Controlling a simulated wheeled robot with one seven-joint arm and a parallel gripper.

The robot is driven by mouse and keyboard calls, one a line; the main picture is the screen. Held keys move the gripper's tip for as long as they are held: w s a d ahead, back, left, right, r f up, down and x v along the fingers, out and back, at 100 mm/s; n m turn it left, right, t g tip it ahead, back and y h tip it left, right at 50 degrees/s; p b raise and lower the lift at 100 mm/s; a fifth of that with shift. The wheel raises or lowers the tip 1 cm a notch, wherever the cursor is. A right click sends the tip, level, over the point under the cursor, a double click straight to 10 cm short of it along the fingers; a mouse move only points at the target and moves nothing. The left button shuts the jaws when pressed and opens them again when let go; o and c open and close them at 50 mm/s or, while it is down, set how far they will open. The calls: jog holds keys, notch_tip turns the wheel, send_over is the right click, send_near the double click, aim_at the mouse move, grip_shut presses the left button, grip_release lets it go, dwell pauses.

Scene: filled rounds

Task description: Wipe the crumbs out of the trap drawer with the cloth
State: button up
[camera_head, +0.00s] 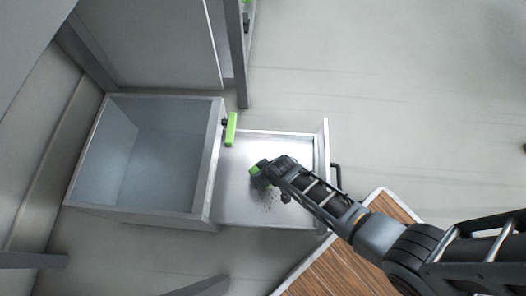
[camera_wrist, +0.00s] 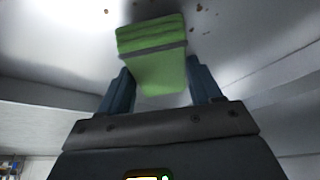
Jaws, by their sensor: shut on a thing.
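The trap drawer (camera_head: 230,190) is a shallow, bright metal tray, pulled out to the right of a grey box. A few brown crumbs (camera_wrist: 191,9) also show in the wrist view, beyond the cloth. My gripper (camera_head: 263,170) is low over the drawer, at the upper edge of the crumb patch. In the wrist view my gripper (camera_wrist: 160,80) is shut on the green cloth (camera_wrist: 152,38), a folded pad between its fingers. The cloth also shows in the head view (camera_head: 256,167), partly hidden by my gripper.
A wooden top (camera_head: 340,270) is near the lower right.

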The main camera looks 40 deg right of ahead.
aim_at(259, 198)
jog(key=shift+f+b, duration=0.65)
jog(key=shift+f, duration=0.15)
jog(key=shift+s+a+r+p, duration=0.2)
jog(key=shift+s+a+p, duration=0.55)
jog(key=shift+s+a, duration=0.5)
jog(key=shift+s+a+f, duration=0.2)
jog(key=shift+s+a, duration=1.45)
jog(key=shift+s, duration=0.05)
